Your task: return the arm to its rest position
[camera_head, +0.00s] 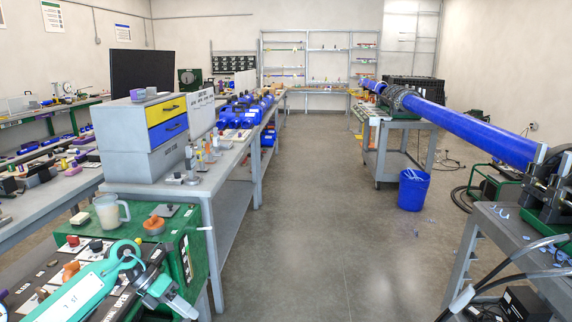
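My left arm reaches in from the lower left, over the front of the green cart, as a teal and grey shape. My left gripper (168,294) shows small and grey at its end, by the cart's right edge. The view is too small to tell whether its fingers are apart, and no held object can be made out. My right gripper is not in view.
The green cart top (187,228) carries a clear mug (108,212), an orange knob (154,225) and a red button. A grey bench with a drawer cabinet (140,137) stands behind. A long blue pipe (470,128) and blue bucket (413,190) are right. The middle floor is clear.

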